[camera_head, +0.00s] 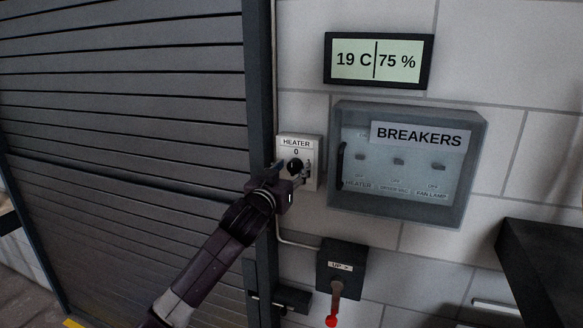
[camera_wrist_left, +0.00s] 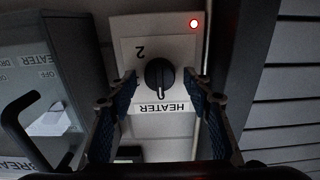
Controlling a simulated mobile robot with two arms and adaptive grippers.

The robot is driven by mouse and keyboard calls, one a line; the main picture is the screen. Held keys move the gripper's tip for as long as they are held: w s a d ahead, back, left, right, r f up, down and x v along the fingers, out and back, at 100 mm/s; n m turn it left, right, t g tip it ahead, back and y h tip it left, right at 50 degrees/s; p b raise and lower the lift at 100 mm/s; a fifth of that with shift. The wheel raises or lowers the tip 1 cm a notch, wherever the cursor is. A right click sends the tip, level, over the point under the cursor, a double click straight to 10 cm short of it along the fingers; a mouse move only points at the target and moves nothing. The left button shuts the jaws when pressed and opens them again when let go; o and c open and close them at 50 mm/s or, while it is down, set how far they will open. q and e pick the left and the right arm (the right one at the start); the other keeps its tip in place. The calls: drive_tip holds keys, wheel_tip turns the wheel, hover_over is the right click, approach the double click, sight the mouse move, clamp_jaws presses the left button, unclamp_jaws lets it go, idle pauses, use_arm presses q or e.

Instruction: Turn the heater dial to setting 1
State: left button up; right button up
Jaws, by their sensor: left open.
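The heater panel (camera_head: 313,150) is a small white box on the wall, labelled HEATER with a 0 below the label. Its round black dial (camera_wrist_left: 160,74) shows in the left wrist view, which sees the panel upside down. The dial's pale pointer mark appears to face the HEATER label, on the 0 side; a 2 is printed on the panel. My left gripper (camera_head: 289,173) is open in front of the panel. In the left wrist view its fingers (camera_wrist_left: 163,95) stand on either side of the dial, with visible gaps. The fingers partly hide the panel in the head view.
A red light (camera_wrist_left: 194,24) glows on the panel. The covered BREAKERS box (camera_head: 460,160) is close on the right, with a dark handle. A lever switch (camera_head: 340,262) hangs below, a display (camera_head: 378,61) above. A slatted shutter (camera_head: 120,100) is left.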

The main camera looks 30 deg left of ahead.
use_arm(q)
drive_tip(key=shift+c, duration=0.6)
use_arm(e)
drive_tip(key=shift+w+d, duration=0.15)
drive_tip(key=shift+w, duration=0.05)
use_arm(q)
drive_tip(key=shift+s, duration=0.1)
drive_tip(key=shift+c, duration=1.3)
drive_tip(key=c, duration=0.7)
drive_tip(key=shift+c, duration=0.2)
use_arm(e)
drive_tip(key=shift+w, duration=0.35)
